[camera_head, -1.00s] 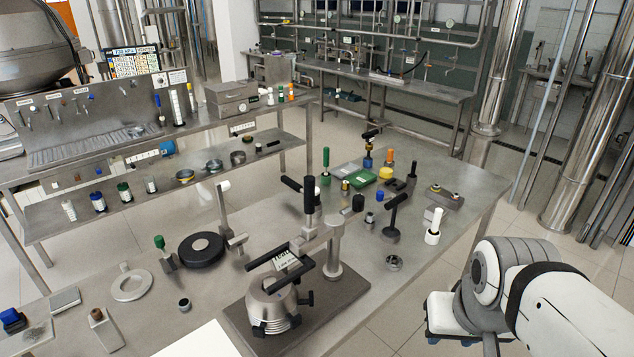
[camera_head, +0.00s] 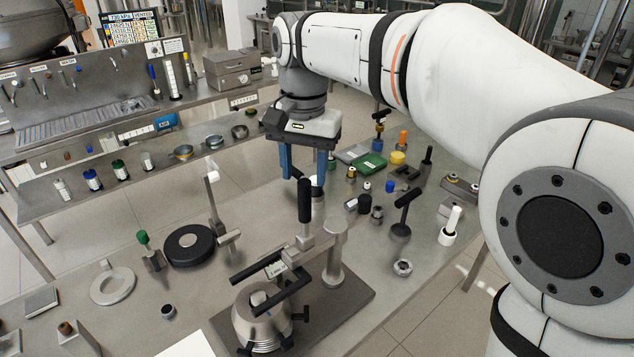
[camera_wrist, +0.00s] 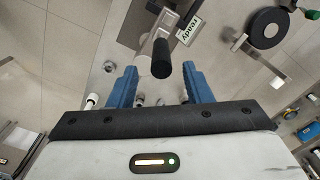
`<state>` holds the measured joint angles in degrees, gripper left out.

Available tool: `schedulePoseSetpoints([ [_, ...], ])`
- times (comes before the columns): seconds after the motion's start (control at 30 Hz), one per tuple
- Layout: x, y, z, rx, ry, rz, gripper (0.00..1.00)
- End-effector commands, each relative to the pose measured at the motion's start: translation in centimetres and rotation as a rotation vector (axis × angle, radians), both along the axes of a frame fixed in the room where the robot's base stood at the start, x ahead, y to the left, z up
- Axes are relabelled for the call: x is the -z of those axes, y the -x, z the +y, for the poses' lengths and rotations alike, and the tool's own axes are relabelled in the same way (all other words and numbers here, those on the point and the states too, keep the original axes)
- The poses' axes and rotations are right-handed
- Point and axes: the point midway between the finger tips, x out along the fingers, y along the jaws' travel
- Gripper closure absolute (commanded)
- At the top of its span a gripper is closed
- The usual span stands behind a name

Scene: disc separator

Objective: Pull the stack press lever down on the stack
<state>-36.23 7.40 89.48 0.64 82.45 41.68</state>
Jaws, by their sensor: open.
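The stack press stands on a grey base plate (camera_head: 358,302) at the front of the table. Its lever (camera_head: 305,200) points up with a thick black grip. Below the press is the round metal stack (camera_head: 262,322) with dark clamp knobs; a black bar partly covers its top. My gripper (camera_head: 303,178) is open, pointing down, with two blue fingers above and behind the lever grip. In the wrist view the black lever grip (camera_wrist: 161,60) shows between the open fingertips (camera_wrist: 159,70) in the picture; I cannot tell whether it is between them in depth. Nothing is held.
A white cup-like piece (camera_head: 450,226) stands at right.

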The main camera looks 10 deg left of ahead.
Motion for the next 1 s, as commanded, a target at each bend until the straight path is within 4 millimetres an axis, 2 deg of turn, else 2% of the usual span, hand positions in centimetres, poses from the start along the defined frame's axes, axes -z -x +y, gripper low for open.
schedulePoseSetpoints([
  [0.5, 6.9, -0.5, -0.3, 0.016, 0.003, 0.004, 0.55],
  [0.63, 7.6, -0.5, -0.3, 0.017, 0.002, 0.002, 0.55],
  [0.87, 7.8, -0.5, -0.4, 0.017, 0.001, 0.001, 0.55],
  [1.0, 7.7, -0.5, -0.4, 0.018, 0.001, 0.001, 0.64],
])
